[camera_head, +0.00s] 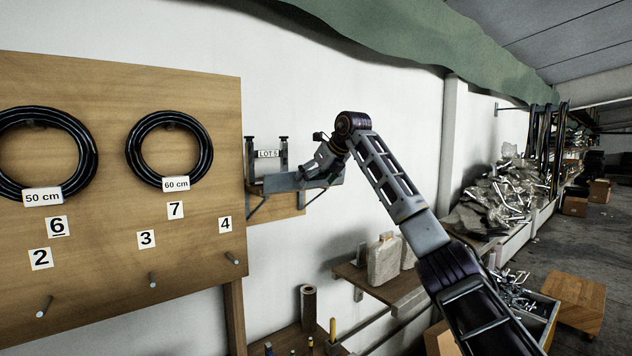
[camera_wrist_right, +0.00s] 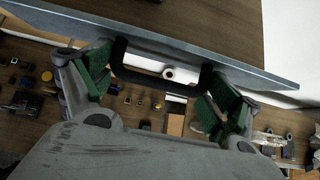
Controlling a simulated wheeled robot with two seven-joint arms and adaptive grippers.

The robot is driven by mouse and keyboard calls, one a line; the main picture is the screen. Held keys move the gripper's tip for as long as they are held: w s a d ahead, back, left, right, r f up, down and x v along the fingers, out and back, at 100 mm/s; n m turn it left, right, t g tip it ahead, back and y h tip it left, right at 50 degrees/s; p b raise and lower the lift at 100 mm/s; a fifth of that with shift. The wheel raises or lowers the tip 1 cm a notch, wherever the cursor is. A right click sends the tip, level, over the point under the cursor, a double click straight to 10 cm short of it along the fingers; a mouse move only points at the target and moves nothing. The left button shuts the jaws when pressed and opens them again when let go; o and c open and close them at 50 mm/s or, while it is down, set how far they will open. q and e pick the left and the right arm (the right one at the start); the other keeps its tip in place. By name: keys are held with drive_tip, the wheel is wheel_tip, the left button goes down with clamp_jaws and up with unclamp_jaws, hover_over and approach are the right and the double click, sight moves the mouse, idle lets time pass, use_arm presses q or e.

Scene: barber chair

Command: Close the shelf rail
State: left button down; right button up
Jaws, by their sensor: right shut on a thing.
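The shelf rail is a grey front bar (camera_head: 280,182) on a small wooden wall shelf beside the pegboard in the head view. A "LOT 5" label (camera_head: 268,154) stands behind it. In the right wrist view the grey rail (camera_wrist_right: 190,42) crosses the top, with a black U-shaped handle (camera_wrist_right: 165,87) on it. My right gripper (camera_head: 308,177) is at the rail's right part. Its green-padded fingers (camera_wrist_right: 155,88) are at the two ends of the handle and shut on it. The rail's far side and fastening are partly hidden by my gripper. My left gripper is not in view.
A wooden pegboard (camera_head: 110,215) with black hose coils stands at left. A lower wooden shelf (camera_head: 385,285) holds pale canisters (camera_head: 384,260). A bench below holds tools and small parts. A bin of metal parts (camera_head: 520,300) is at lower right. The white wall is close behind.

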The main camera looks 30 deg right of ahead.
drive_tip(key=shift+w+r+g, duration=0.2)
drive_tip(key=shift+r+g, duration=0.05)
drive_tip(key=shift+g, duration=0.35)
drive_tip(key=shift+w+r+g, duration=0.2)
drive_tip(key=shift+g, duration=0.4)
drive_tip(key=o, duration=0.6)
drive_tip(key=shift+o, duration=0.6)
drive_tip(key=shift+d+f, duration=0.1)
drive_tip(key=shift+w, duration=0.1)
drive_tip(key=shift+s+r, duration=0.25)
drive_tip(key=shift+r, duration=0.05)
drive_tip(key=v, duration=1.1)
